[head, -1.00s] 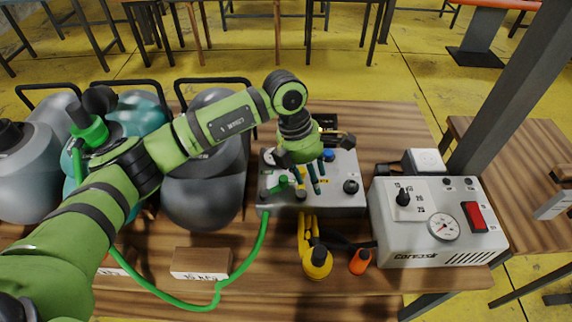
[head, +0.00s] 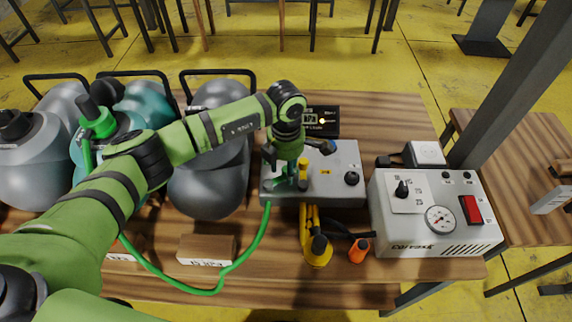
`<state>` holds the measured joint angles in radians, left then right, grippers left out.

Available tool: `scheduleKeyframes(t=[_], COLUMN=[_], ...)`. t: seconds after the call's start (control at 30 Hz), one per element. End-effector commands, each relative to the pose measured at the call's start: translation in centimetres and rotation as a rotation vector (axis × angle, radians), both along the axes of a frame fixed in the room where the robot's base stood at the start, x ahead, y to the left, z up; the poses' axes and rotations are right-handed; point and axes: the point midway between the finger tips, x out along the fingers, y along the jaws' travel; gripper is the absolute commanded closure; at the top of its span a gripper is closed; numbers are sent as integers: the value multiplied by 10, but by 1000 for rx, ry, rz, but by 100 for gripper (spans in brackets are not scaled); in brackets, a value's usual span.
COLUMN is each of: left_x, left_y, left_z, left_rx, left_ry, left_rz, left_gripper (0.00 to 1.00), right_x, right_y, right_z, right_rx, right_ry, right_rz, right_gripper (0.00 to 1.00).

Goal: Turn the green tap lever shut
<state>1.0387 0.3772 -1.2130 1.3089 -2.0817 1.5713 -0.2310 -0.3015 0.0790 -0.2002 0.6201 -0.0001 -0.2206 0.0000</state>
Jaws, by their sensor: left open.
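The grey tap box (head: 335,183) sits on the wooden bench. It carries a green tap lever (head: 277,184) at its left end, partly hidden by my gripper, and a yellow lever (head: 303,176) beside it. My left gripper (head: 290,176) is open and points down over the left part of the box, right at the green lever. I cannot tell whether its fingers touch the lever or how far the lever is turned. My right gripper is not in view.
A green hose (head: 246,256) runs from the box's left end. A yellow hose fitting (head: 318,250) and an orange one (head: 359,250) lie in front. A pump unit (head: 437,212) with a gauge stands right; grey cylinders (head: 208,180) stand left. A small display (head: 322,120) stands behind.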

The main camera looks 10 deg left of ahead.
Motion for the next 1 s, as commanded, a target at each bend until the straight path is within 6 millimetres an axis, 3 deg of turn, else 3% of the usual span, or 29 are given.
scheduleKeyframes(t=[0.07,0.17,0.2,0.63,1.0], left_x=[0,0,0,2,10], left_y=[0,0,0,2,14], left_z=[0,0,0,-1,-3], left_rx=[0,0,0,1,1], left_ry=[0,0,0,0,-1], left_rz=[0,0,0,47,311], left_gripper=[57,97,100,100,100], right_x=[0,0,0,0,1], right_y=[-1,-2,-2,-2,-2], right_z=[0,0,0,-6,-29], right_rx=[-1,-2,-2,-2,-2], right_ry=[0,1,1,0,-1], right_rz=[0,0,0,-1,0], right_gripper=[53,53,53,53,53])
